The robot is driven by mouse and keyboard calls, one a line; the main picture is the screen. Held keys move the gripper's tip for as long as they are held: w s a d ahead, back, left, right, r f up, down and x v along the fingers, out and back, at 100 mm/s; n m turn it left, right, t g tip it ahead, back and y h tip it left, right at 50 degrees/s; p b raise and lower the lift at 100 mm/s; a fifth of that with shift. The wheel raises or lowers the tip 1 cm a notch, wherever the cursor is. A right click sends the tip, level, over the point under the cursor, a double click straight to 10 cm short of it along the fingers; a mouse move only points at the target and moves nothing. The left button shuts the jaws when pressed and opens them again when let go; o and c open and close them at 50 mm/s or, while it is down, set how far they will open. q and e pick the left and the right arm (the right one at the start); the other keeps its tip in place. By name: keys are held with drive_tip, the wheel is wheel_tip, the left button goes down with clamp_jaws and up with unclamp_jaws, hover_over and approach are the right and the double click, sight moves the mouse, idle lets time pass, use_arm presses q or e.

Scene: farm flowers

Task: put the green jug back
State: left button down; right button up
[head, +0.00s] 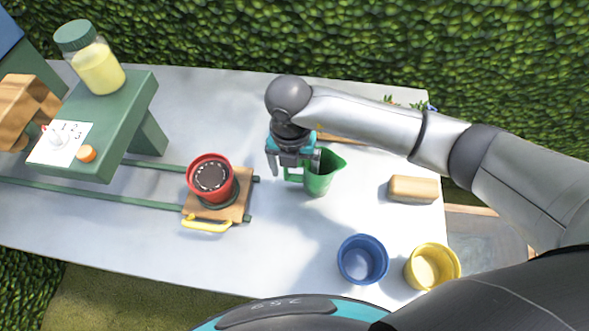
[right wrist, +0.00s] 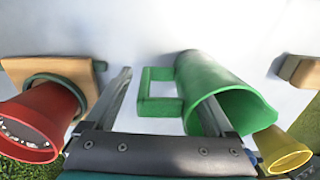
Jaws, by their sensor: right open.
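The green jug (head: 321,176) stands upright on the white table, right of the middle. Its square handle points left. My right gripper (head: 287,170) is at the jug's handle side, with its fingers pointing down. In the right wrist view the gripper (right wrist: 165,100) is open, with the jug's handle (right wrist: 158,92) between its two fingers. My left gripper is not in view.
A red pot (head: 210,176) sits on a wooden sled (head: 236,205) with a yellow handle, left of the jug. A blue pot (head: 362,259), a yellow pot (head: 432,266) and a tan block (head: 414,189) stand to the right. A green stand (head: 125,115) holds a jar (head: 95,66).

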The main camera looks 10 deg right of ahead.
drive_tip(key=r, duration=0.5)
drive_tip(key=r+p, duration=0.1)
drive_tip(key=r, duration=0.4)
drive_tip(key=shift+a+r, duration=0.2)
drive_tip(key=shift+r, duration=0.2)
